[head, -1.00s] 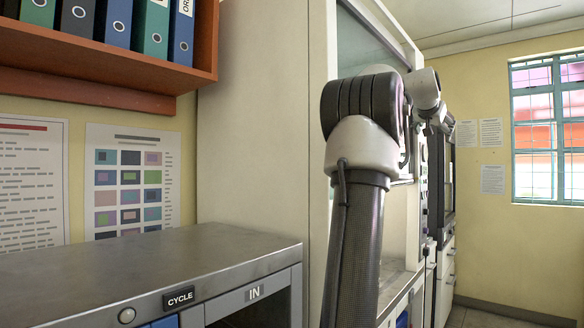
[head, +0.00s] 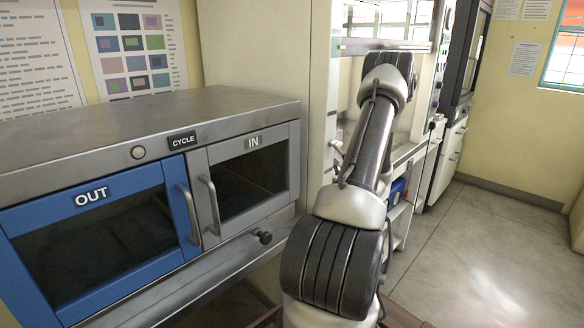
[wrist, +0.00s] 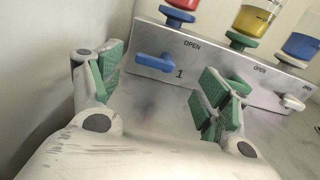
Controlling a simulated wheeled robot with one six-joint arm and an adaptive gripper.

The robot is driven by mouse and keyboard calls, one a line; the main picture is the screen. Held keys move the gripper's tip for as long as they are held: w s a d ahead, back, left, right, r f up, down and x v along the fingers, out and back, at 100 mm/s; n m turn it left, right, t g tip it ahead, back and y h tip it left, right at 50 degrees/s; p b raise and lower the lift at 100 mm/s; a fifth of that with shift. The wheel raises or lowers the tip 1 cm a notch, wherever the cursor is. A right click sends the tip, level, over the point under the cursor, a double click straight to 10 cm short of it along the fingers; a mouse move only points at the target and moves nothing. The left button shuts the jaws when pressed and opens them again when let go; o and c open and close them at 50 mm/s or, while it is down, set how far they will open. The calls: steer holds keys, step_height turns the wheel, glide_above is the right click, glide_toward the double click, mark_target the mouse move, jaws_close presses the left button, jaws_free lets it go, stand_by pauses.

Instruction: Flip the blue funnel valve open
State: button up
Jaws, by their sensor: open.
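In the wrist view the blue valve handle (wrist: 156,63) sits on the front of a grey metal panel (wrist: 200,55), lying nearly sideways, with an OPEN label up to its right and a "1" beside it. My gripper (wrist: 163,85) is open and empty. Its green-padded fingers stand apart in the picture, with the blue handle showing between them, closer to the left finger. I see no contact with it. In the head view my arm reaches toward the bench; the gripper and valve are hidden there.
A green valve handle (wrist: 238,84) is partly behind my right finger, and a white valve handle (wrist: 292,102) is further right. Funnels with coloured liquid, such as the yellow one (wrist: 254,20), stand on the panel. In the head view a two-door cabinet (head: 150,115) stands at left.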

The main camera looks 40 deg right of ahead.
steer(key=w, duration=0.5)
steer(key=w+a, duration=0.1)
steer(key=w, duration=0.2)
steer(key=shift+a+f, duration=0.1)
steer(key=shift+f, duration=0.1)
steer(key=c, duration=1)
